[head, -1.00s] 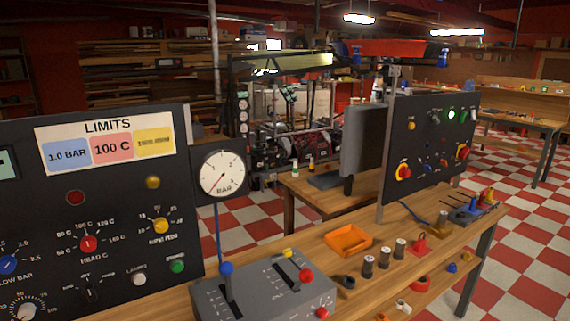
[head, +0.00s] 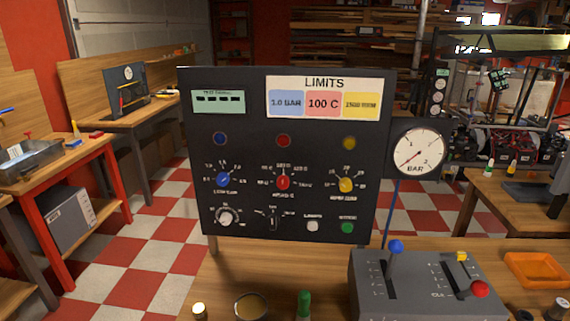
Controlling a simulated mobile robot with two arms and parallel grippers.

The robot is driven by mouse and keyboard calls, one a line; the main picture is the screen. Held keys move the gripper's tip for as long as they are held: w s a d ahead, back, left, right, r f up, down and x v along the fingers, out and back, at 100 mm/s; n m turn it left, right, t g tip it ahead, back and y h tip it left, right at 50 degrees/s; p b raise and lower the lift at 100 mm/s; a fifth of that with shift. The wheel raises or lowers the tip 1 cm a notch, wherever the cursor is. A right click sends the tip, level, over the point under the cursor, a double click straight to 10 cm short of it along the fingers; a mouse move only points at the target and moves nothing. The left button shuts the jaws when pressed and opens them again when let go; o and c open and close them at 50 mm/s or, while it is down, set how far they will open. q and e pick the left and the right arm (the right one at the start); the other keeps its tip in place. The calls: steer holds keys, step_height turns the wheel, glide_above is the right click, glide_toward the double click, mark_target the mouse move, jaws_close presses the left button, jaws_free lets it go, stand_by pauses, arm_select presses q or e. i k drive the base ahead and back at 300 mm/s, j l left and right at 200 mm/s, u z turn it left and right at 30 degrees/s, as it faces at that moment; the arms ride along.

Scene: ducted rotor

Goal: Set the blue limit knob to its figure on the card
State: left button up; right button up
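The blue limit knob (head: 222,180) sits at the left of the dark upright panel (head: 250,142), in a ring of white scale figures. The label under it is small and reads something like "flow bar". I cannot tell for certain which figure its pointer meets. The LIMITS card (head: 322,83) is at the panel's upper right. Its blue field (head: 286,103) reads 1.0 BAR, its red field (head: 323,103) 100 C, and its yellow field (head: 360,104) shows blurred figures. Neither of my grippers is in view.
A red knob (head: 283,183) and a yellow knob (head: 345,185) share the row. A white knob (head: 227,217), selector (head: 273,219) and two buttons lie below. A round BAR gauge (head: 418,151) stands right. A grey lever box (head: 425,290) stands on the wooden bench (head: 230,272).

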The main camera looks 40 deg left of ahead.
mark_target(222, 179)
steer(key=u, duration=1.55)
